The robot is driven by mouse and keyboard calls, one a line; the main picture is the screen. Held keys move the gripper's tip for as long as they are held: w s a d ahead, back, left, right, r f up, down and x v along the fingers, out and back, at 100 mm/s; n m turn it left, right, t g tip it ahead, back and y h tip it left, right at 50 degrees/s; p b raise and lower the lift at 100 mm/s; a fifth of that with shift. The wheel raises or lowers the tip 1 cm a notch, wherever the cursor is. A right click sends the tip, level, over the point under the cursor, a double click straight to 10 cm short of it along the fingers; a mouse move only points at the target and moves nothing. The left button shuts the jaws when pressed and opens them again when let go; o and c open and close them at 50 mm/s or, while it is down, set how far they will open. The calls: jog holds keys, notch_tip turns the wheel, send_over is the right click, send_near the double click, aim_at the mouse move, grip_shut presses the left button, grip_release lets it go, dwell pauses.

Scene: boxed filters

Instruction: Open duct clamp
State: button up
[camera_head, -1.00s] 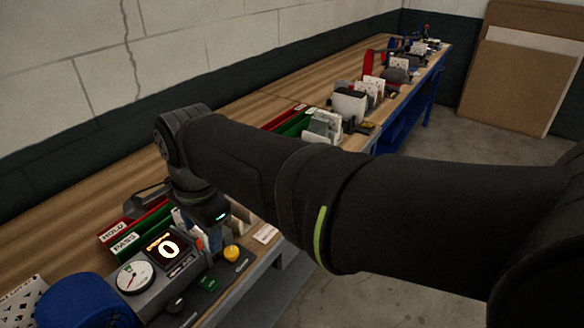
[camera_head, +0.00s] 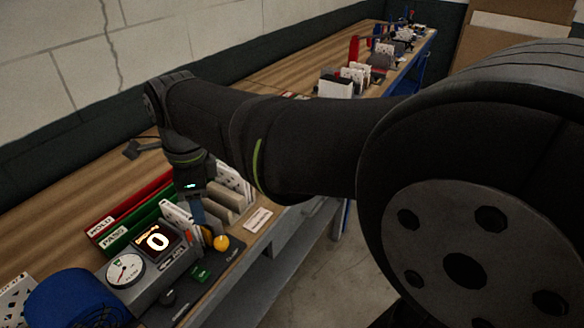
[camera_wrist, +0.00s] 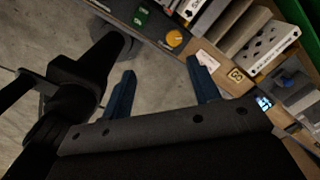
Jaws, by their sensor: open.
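My gripper (camera_wrist: 163,82) is open and empty in the wrist view, its two blue fingers spread apart over the bench edge and floor. In the head view my gripper (camera_head: 197,212) hangs over the bench, just behind the control panel (camera_head: 225,262). The panel carries an orange knob (camera_head: 221,242), a green switch (camera_head: 201,272) and a dark knob (camera_head: 167,297). The orange knob also shows in the wrist view (camera_wrist: 174,39), above and between the fingertips and apart from them, with the green switch (camera_wrist: 141,16) beside it. I cannot tell which part is the duct clamp.
Red (camera_head: 101,226) and green (camera_head: 114,241) trays lie at the back. Upright filters (camera_head: 234,183) stand close to the gripper. A blue roll (camera_head: 70,300) sits at front left.

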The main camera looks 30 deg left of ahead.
aim_at(221, 241)
jog(key=w+a+m, duration=0.2)
jog(key=w+m, duration=0.2)
jog(key=m, duration=0.3)
jog(key=shift+h, duration=0.4)
jog(key=f, duration=1.7)
jog(key=shift+d+f, duration=0.1)
jog(key=shift+d, duration=0.15)
jog(key=c, duration=1)
jog(key=shift+n, duration=1.7)
jog(key=o, duration=1)
